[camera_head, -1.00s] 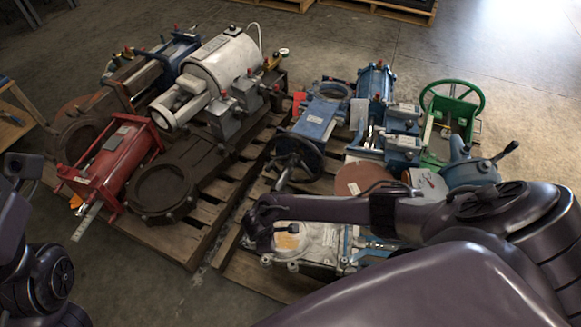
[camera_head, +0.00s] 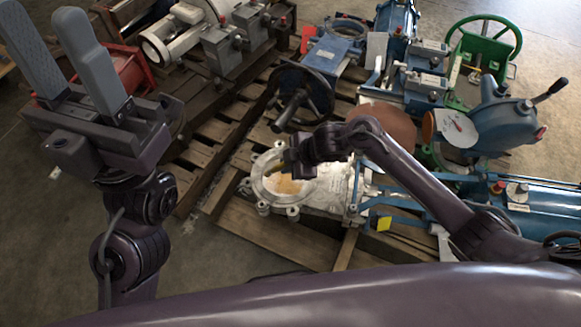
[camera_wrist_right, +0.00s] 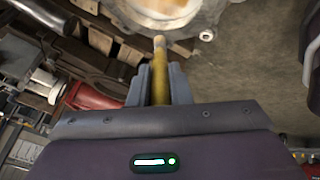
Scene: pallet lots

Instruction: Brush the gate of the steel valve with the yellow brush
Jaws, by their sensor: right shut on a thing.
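The steel valve (camera_head: 335,188) lies flat on the pallet in the head view. Its round gate (camera_head: 270,186) has an orange-brown stained patch and a bolted rim around it. The valve also shows at the top of the right wrist view (camera_wrist_right: 205,12). My right gripper (camera_head: 298,163) is over the far side of the gate. In the right wrist view it is shut on the yellow brush (camera_wrist_right: 159,82), whose pale tip points toward the valve. I cannot tell whether the tip touches. The brush cannot be made out in the head view. My left gripper (camera_head: 42,15) is raised, open and empty.
A blue valve with a dark handwheel (camera_head: 305,95) stands just behind the steel valve. A blue-grey valve with a lever (camera_head: 500,112) and a green handwheel valve (camera_head: 484,50) stand to the right. Bare pallet slats (camera_head: 275,238) lie in front.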

